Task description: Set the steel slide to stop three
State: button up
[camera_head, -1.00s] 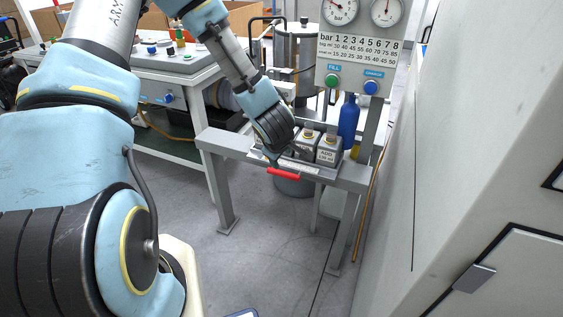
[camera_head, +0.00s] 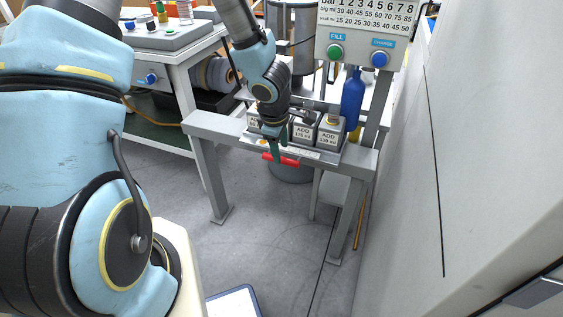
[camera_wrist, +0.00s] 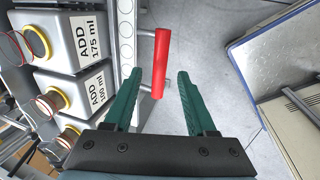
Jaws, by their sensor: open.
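In the wrist view the red handle (camera_wrist: 161,58) is joined by thin rods to a steel strip (camera_wrist: 126,45) with a row of round marks. My gripper (camera_wrist: 156,77) is open, its two green fingers on either side of the handle's near end, with a gap on both sides. In the head view my gripper (camera_head: 277,150) hangs over the handle's left part and hides some of it. I cannot read which stop the slide is at.
A blue bottle (camera_head: 352,98) stands at the right, under a panel with a green FILL button (camera_head: 335,51). The floor (camera_head: 265,215) in front is clear.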

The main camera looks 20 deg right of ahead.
aim_at(282, 158)
jog(key=shift+b+x, duration=0.55)
jog(key=shift+x, duration=1.35)
jog(key=shift+c, duration=0.3)
grip_shut()
